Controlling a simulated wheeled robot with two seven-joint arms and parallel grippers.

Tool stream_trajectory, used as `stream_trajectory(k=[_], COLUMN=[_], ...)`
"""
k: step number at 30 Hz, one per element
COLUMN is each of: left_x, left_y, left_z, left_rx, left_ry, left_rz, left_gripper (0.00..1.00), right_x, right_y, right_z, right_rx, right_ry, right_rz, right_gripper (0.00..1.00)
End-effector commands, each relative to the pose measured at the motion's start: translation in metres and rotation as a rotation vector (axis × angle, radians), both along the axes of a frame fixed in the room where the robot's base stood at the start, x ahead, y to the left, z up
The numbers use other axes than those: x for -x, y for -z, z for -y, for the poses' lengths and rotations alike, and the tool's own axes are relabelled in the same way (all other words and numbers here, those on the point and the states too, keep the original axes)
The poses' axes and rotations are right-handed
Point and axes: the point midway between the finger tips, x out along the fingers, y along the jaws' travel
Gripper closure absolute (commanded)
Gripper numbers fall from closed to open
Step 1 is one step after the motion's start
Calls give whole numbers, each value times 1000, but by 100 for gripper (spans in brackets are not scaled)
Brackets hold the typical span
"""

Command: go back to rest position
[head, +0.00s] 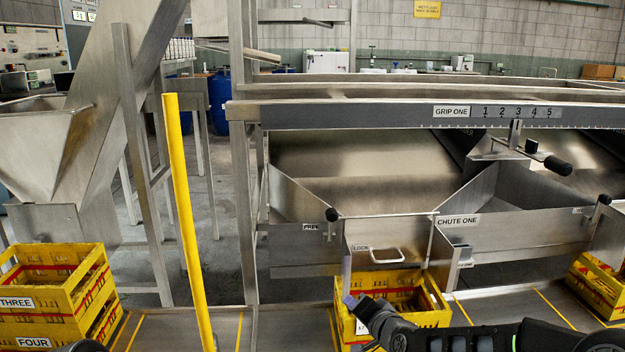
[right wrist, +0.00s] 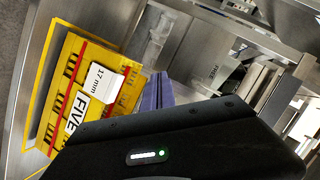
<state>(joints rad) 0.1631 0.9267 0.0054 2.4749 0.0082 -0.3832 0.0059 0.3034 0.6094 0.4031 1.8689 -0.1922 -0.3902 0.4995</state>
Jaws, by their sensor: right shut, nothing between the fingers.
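My right gripper (head: 352,302) is low at the bottom centre of the head view, its arm coming in from the right. Its pale purple fingers also show in the right wrist view (right wrist: 157,92); they are shut with nothing between them. In the head view the fingers overlap the near side of a yellow crate (head: 432,318) below the chute; I cannot tell if they touch it. That view hides part of the crate's label. In the right wrist view the crate (right wrist: 80,75) carries "FIVE" and "17 mm" labels. My left gripper does not show.
The steel chute marked CHUTE ONE (head: 500,236) and a gate with a handle (head: 387,256) stand above the crate. Stacked yellow crates (head: 50,300) stand at left, another crate (head: 600,285) at right. A yellow post (head: 186,220) rises left of centre.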

Motion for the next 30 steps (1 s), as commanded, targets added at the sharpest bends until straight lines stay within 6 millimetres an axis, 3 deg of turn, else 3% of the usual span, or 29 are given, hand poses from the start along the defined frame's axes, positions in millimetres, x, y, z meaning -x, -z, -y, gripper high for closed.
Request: stream_trajectory(k=[1, 6, 9, 12, 15, 24, 30], left_x=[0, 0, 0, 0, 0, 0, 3], left_y=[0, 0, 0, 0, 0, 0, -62], left_z=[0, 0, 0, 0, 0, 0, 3], left_rx=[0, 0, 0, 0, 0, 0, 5], left_ry=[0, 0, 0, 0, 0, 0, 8], left_rz=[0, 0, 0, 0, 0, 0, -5], left_gripper=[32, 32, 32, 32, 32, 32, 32], right_x=[21, 106, 167, 227, 281, 414, 415], right_y=[40, 155, 211, 254, 284, 334, 272], right_z=[-6, -17, -21, -22, -20, -12, -17], right_rx=[53, 210, 280, 331, 360, 387, 388], right_ry=[-34, -157, -236, -308, -363, -461, -477], right_rz=[-61, -253, -372, -481, -579, -840, -838], right_gripper=[100, 100, 100, 100, 100, 100, 100])
